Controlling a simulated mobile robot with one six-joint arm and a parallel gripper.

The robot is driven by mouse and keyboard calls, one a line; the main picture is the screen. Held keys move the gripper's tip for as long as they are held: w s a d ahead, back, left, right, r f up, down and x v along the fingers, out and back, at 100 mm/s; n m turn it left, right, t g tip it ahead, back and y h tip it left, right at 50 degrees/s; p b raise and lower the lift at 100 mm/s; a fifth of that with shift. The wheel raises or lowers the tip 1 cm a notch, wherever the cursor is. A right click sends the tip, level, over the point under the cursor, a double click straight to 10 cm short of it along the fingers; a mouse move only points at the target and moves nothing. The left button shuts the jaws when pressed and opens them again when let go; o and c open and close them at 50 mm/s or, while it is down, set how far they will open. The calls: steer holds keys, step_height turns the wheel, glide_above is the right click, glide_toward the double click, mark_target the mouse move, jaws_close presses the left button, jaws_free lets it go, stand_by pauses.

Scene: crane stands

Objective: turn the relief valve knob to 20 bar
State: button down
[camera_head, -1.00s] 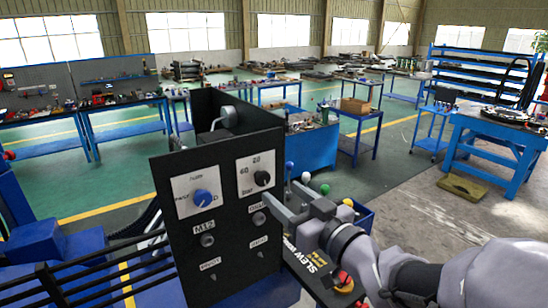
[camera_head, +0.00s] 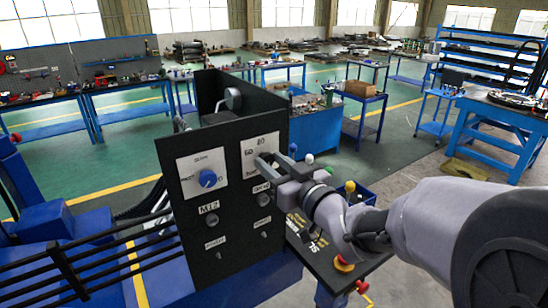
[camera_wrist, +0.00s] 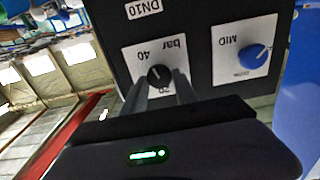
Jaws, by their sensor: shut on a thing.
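The relief valve knob (camera_wrist: 157,74) is small and black. It sits on a white plate (camera_wrist: 175,50) marked "bar", with numbers around it, upside down in the wrist view. My gripper (camera_wrist: 159,84) is shut on the knob, with one finger on each side of it. In the head view my gripper (camera_head: 265,164) reaches the same white plate (camera_head: 262,144) on the black panel (camera_head: 230,135) from the right and covers the knob. I cannot tell which number the knob points to.
A blue knob (camera_head: 208,178) on its own white plate is left of my gripper. Small labelled controls (camera_head: 212,219) sit lower on the panel. Colored lever balls (camera_head: 308,159) and a red button (camera_head: 344,265) stand at the right. A black railing (camera_head: 90,260) is at the left.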

steer(key=shift+f+n+b, duration=0.15)
steer(key=shift+n+b, duration=0.15)
steer(key=shift+b, duration=0.25)
steer(key=shift+s+a+n+b, duration=0.1)
steer(key=shift+a+n+b, duration=0.05)
steer(key=shift+n+b, duration=6.9)
steer(key=c, duration=1)
jaws_free()
steer(key=shift+s, duration=0.1)
